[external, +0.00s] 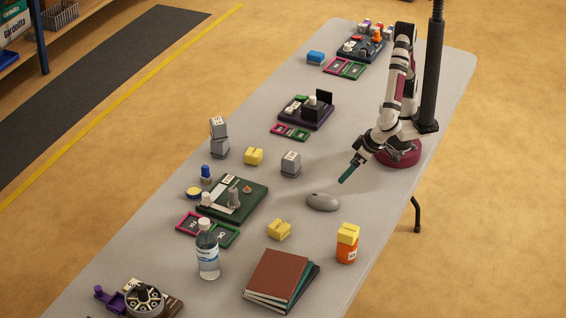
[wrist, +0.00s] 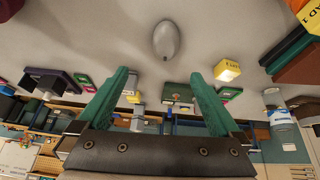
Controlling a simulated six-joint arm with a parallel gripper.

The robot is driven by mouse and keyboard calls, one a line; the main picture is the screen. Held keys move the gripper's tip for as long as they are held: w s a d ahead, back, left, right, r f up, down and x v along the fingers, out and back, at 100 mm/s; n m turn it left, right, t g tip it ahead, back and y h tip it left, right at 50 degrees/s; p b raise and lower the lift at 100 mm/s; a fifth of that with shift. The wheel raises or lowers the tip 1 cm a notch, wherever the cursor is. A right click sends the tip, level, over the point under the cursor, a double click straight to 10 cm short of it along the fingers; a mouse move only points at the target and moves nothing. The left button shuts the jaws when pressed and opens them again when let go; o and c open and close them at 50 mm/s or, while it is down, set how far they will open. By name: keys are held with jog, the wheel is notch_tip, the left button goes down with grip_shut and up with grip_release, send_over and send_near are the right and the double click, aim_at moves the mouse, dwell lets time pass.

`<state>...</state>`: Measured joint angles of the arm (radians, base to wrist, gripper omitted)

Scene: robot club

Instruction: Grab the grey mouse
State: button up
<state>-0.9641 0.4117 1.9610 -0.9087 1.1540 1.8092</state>
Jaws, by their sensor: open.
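The grey mouse (external: 323,201) lies on the grey table, below and to the left of my arm's base in the external view. In the wrist view the mouse (wrist: 167,40) shows near the top centre, beyond the fingertips and clear of them. My gripper (external: 348,173) has green fingers and hangs above the table, up and to the right of the mouse. In the wrist view my gripper (wrist: 160,82) has its two green fingers spread apart with nothing between them.
A yellow block (external: 279,229) and an orange jar (external: 347,245) with a yellow block on top stand in front of the mouse. A grey cube (external: 291,163) stands behind it. Stacked books (external: 277,277) and a water bottle (external: 208,254) are farther forward. Table around the mouse is bare.

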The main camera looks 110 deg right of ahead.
aim_at(326, 198)
jog(key=x, duration=0.5)
jog(key=a+x, duration=0.1)
jog(key=x, duration=1)
jog(key=shift+w+a+f, duration=0.15)
jog(key=shift+w+a, duration=0.05)
jog(key=shift+w, duration=0.1)
jog(key=c, duration=1.3)
